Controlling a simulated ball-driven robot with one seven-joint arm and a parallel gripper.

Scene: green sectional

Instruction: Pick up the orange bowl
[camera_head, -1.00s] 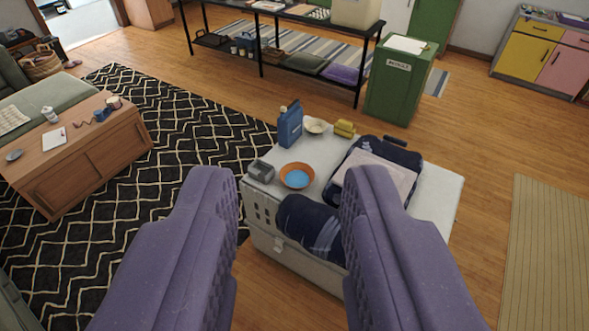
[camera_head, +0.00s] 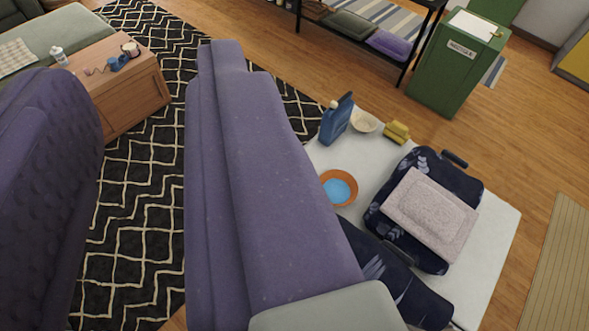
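The orange bowl (camera_head: 351,183) with a blue inside sits on the white crate top (camera_head: 482,265), right of my gripper's right finger. That finger hides the crate's left part and comes close to the bowl's left edge in the picture. My gripper (camera_head: 150,65) is open, with its two purple fingers wide apart and nothing between them. Its left finger is at the left edge of the view.
On the crate, a blue jug (camera_head: 336,120), a cream bowl (camera_head: 365,121) and a yellow item (camera_head: 397,132) stand behind the bowl. A dark backpack (camera_head: 447,171) with a folded grey cloth (camera_head: 430,215) lies to its right.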

